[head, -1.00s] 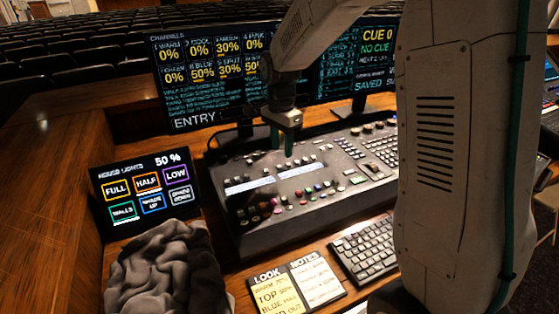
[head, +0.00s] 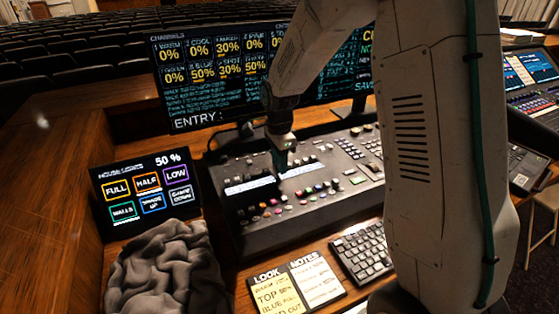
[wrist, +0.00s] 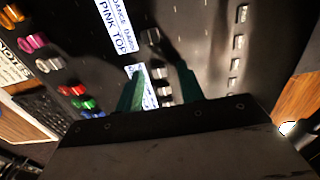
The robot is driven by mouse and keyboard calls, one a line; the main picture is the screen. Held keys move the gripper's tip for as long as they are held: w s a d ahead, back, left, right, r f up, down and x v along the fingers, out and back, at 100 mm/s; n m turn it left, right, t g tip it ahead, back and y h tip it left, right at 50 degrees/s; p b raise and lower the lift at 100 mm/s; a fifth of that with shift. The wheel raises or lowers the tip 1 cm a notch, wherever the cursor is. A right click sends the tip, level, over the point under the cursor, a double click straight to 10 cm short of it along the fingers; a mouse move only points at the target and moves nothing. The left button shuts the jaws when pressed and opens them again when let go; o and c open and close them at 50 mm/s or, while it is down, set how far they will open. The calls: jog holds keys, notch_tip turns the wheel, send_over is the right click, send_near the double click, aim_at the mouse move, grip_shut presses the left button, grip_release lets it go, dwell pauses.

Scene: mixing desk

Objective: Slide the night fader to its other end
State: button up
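The mixing desk (head: 330,205) carries rows of small fader caps, coloured knobs and two white label strips. My gripper (head: 280,165) points down over its left half, by the label strips. In the wrist view, my gripper's (wrist: 158,70) two teal fingers are apart with nothing held. Silver fader caps (wrist: 162,90) and part of a label strip (wrist: 115,22) reading "PINK TOP" show on the desk panel there. The fingers hide part of the panel. I cannot read a "night" label, so I cannot tell which cap is the night fader.
A house-lights touch panel (head: 145,190) and a crumpled grey cloth (head: 170,270) lie left of the desk. Note cards (head: 285,290) and a keyboard (head: 362,252) sit in front. Monitors (head: 215,75) stand behind. My arm blocks the desk's right side.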

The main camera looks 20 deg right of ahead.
grip_shut()
jog(key=w, duration=0.3)
jog(key=shift+w, duration=0.15)
grip_release()
notch_tip(320, 180, up, 8)
dwell(0.7)
jog(key=shift+c, duration=0.4)
